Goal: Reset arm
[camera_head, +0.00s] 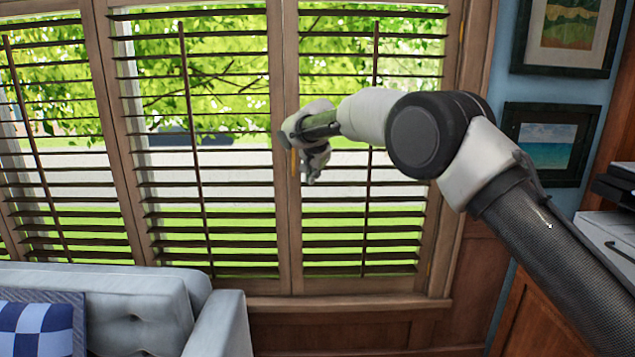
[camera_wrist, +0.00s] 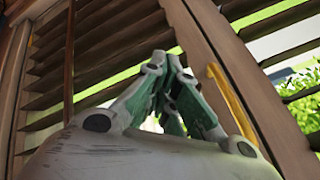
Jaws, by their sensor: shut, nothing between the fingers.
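My arm reaches from the lower right across the head view toward the shuttered window. My gripper (camera_head: 311,178) hangs at the arm's far end, in front of the upright wood frame between two shutter panels. In the wrist view the fingers of my gripper (camera_wrist: 168,62) come together at their tips, with nothing held. Behind them is the window frame (camera_wrist: 215,50) with dark slats on both sides. I cannot tell how far the fingers are from the wood.
A pale blue sofa (camera_head: 135,310) with a checkered cushion (camera_head: 35,328) stands at the lower left. Framed pictures (camera_head: 548,143) hang on the blue wall at right. A grey printer-like object (camera_head: 610,235) sits at the right edge. A wood sill (camera_head: 350,302) runs under the shutters (camera_head: 225,215).

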